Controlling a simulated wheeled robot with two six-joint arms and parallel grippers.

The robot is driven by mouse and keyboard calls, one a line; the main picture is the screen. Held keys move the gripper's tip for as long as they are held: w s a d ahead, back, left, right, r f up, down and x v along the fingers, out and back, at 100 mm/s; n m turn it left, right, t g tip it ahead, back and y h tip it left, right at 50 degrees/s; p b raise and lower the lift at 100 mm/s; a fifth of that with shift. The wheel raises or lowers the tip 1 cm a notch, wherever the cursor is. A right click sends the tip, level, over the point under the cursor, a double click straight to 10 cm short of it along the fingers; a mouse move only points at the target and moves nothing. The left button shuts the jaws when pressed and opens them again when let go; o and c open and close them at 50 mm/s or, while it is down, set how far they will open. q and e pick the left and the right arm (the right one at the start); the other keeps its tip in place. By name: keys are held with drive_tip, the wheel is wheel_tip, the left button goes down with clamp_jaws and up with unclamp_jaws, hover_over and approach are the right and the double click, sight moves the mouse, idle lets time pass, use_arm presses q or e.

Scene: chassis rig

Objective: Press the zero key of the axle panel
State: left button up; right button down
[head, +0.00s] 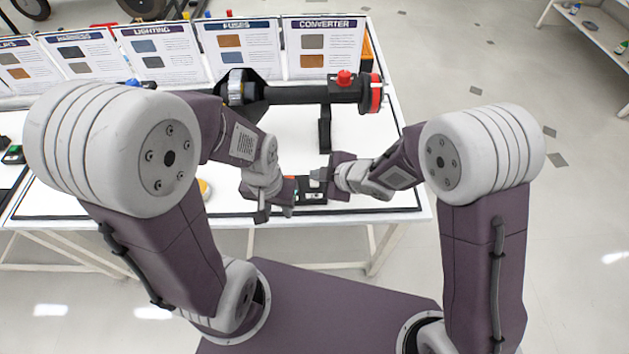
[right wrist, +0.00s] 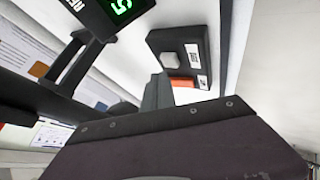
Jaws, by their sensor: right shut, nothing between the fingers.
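The axle panel is a black box (right wrist: 180,56) in the right wrist view, with a pale grey square key (right wrist: 170,60) and an orange-red key (right wrist: 184,82) beside white labels too small to read. I cannot tell which key is zero. In the head view the panel (head: 312,196) lies on the table's front part, partly hidden by my grippers. My right gripper (head: 316,176) is shut and empty over the panel; its fingertips (right wrist: 158,90) show close to the keys, contact unclear. My left gripper (head: 275,212) is just left of the panel, fingers apart and empty.
A black axle (head: 300,95) with a red end and red knob (head: 343,78) rests on a stand behind the panel. Printed boards (head: 240,50) line the table's back. A black display with green digits (right wrist: 120,6) shows in the right wrist view. White table (head: 385,170) is clear at right.

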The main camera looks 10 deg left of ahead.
sight(317, 184)
drive_tip(key=shift+f, duration=0.1)
idle(0.4)
drive_tip(key=shift+f+b, duration=0.3)
drive_tip(key=shift+b, duration=0.05)
drive_tip(key=shift+f+b, duration=0.4)
drive_tip(key=shift+f, duration=0.1)
idle(0.5)
drive_tip(key=shift+r, duration=0.1)
drive_tip(key=shift+r+p, duration=0.85)
drive_tip(key=shift+p, duration=0.05)
wheel_tip(317, 184, up, 5)
drive_tip(key=p, duration=0.5)
